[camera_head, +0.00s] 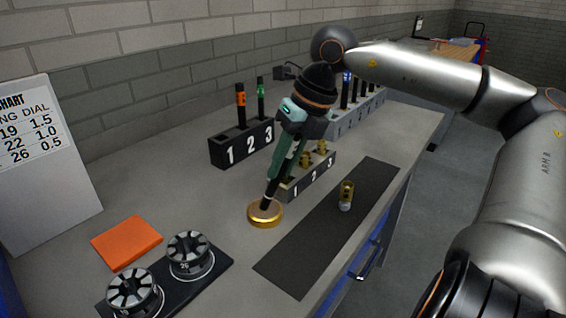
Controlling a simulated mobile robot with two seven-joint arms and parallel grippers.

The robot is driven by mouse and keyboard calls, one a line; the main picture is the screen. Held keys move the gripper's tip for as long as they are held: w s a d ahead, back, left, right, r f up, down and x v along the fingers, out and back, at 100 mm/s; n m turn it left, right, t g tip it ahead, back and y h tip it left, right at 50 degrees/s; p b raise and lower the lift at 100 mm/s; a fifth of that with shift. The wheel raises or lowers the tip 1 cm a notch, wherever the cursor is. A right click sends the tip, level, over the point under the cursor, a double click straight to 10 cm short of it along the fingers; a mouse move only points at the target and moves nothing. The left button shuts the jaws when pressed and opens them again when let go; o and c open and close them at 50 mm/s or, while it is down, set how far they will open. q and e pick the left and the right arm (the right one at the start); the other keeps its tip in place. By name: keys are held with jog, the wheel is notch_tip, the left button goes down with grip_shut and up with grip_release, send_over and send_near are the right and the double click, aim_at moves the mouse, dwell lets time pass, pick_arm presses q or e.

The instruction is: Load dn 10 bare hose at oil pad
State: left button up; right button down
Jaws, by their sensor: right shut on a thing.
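My right gripper (287,155) reaches down from the upper middle and is shut on a dark hose (270,192), which slants slightly from vertical. The hose's lower end is at the round gold-rimmed oil pad (265,213) on the bench. I cannot tell whether it touches the pad or is just above it. The upper part of the hose is hidden by the gripper. A black rack (240,147) marked 1 2 3 stands behind, with an orange-banded hose (240,103) and a green-banded hose (261,98) upright in it. My left gripper is not in view.
A brass fitting (346,194) stands on the dark mat (325,236). Two round dies (189,254) and an orange block (127,241) are at front left. A chart (45,165) stands at left.

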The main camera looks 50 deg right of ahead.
notch_tip(320, 180, up, 2)
jog(key=shift+r+p, duration=0.1)
jog(key=shift+p, duration=0.9)
jog(key=shift+r+p, duration=0.85)
jog(key=shift+r, duration=0.1)
notch_tip(320, 180, up, 2)
jog(key=shift+r+p, duration=0.1)
jog(key=shift+p, duration=0.75)
jog(key=shift+r+p, duration=0.35)
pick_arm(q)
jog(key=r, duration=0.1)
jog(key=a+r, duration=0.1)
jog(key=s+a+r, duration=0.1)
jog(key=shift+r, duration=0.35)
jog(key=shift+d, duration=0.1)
pick_arm(e)
jog(key=shift+f, duration=0.1)
